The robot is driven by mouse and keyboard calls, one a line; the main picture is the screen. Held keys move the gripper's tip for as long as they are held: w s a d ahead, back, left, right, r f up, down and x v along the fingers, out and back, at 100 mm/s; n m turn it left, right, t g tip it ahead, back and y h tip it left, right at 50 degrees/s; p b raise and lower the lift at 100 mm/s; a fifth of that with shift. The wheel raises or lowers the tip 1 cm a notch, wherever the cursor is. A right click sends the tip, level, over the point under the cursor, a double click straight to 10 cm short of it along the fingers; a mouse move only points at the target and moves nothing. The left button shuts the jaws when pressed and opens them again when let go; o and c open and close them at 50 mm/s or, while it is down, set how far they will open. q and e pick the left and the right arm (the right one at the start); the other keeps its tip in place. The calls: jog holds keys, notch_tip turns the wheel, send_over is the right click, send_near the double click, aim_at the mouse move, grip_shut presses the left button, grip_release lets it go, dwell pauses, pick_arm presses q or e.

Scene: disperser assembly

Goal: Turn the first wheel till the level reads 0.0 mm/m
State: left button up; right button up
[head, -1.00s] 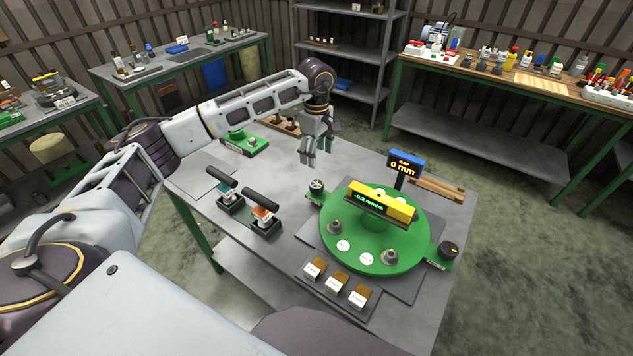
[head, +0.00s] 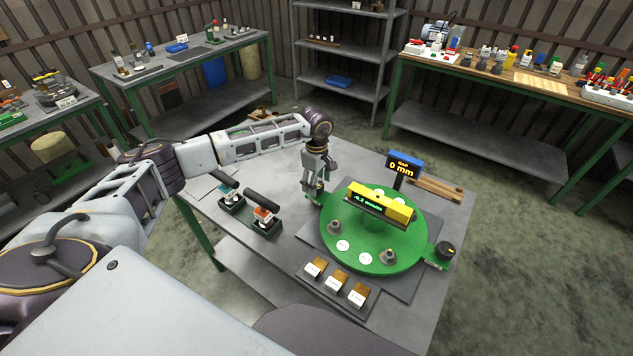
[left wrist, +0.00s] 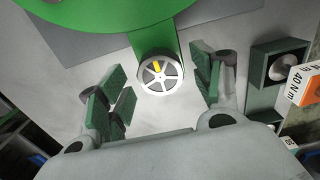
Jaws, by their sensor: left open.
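The yellow level (head: 380,205) lies across the green round plate (head: 350,252); its green display seems to read -0.2 mm/m, in small print. A silver spoked wheel (left wrist: 160,72) with a yellow mark sits on a green tab of the plate in the left wrist view. My left gripper (head: 313,190) is open and points down over this wheel, hiding most of it in the head view. In the left wrist view its green-padded fingers (left wrist: 160,90) stand apart on either side of the wheel, with gaps. A black knob (head: 445,250) sits on the plate's right tab. My right gripper is not in view.
A blue gap display (head: 404,164) reads 0 mm behind the plate. Two torque tools in dark holders (head: 231,203) stand left of the wheel. Several labelled blocks (head: 336,284) lie at the front. A wooden piece (head: 437,190) lies at the back right.

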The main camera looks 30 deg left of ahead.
pick_arm(q)
jog(key=shift+f, duration=0.35)
jog(key=c, duration=1)
jog(key=shift+c, duration=0.2)
